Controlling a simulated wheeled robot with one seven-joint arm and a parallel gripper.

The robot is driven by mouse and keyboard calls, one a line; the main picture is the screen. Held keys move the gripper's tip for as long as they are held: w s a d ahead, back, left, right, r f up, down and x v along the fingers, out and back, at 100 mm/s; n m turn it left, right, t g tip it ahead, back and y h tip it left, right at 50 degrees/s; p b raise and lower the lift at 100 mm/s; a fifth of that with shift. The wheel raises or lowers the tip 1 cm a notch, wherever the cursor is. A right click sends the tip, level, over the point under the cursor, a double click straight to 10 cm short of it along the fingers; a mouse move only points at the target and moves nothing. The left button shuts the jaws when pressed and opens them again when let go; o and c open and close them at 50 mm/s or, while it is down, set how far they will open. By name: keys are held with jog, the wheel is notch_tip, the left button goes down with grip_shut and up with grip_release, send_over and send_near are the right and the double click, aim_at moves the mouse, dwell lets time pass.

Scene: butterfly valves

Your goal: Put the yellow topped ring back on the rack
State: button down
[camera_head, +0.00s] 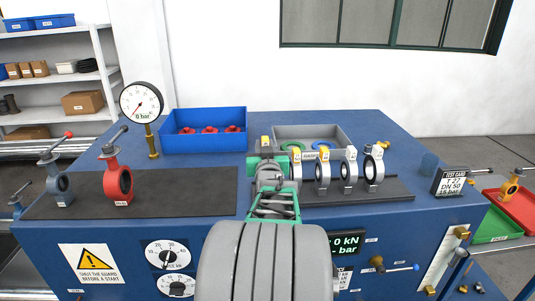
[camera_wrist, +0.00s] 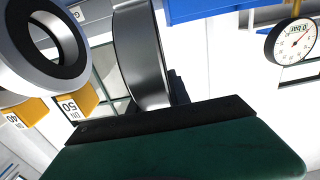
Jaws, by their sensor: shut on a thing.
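My gripper (camera_head: 267,162) is shut on a ring with a yellow top (camera_head: 265,142), held upright at the left end of the row of rings. My own arm hides most of the held ring in the head view. In the wrist view a metal ring (camera_wrist: 140,55) stands edge-on beyond the green and black gripper part (camera_wrist: 185,145). The rack (camera_head: 398,189) is a dark base carrying several upright rings, among them a yellow-tagged ring (camera_head: 322,171) and a white-tagged ring (camera_head: 374,171). I cannot tell whether the held ring touches the rack.
A grey bin (camera_head: 310,132) with coloured rings stands behind the rack. A blue bin (camera_head: 204,143) with red parts and a pressure gauge (camera_head: 141,102) are at left. A red valve (camera_head: 117,182) stands on the dark mat (camera_head: 185,190). A test card (camera_head: 450,181) stands at right.

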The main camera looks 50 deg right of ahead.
jog(key=f, duration=0.2)
jog(key=shift+s+d+f+p, duration=0.2)
jog(key=shift+d+f+p, duration=0.1)
jog(key=shift+d+f, duration=0.1)
jog(key=shift+a+f, duration=0.1)
jog(key=shift+f, duration=0.25)
jog(key=shift+f, duration=0.2)
jog(key=c, duration=1.2)
grip_release()
jog(key=shift+r, duration=0.1)
jog(key=b+v, duration=0.3)
jog(key=v, duration=0.9)
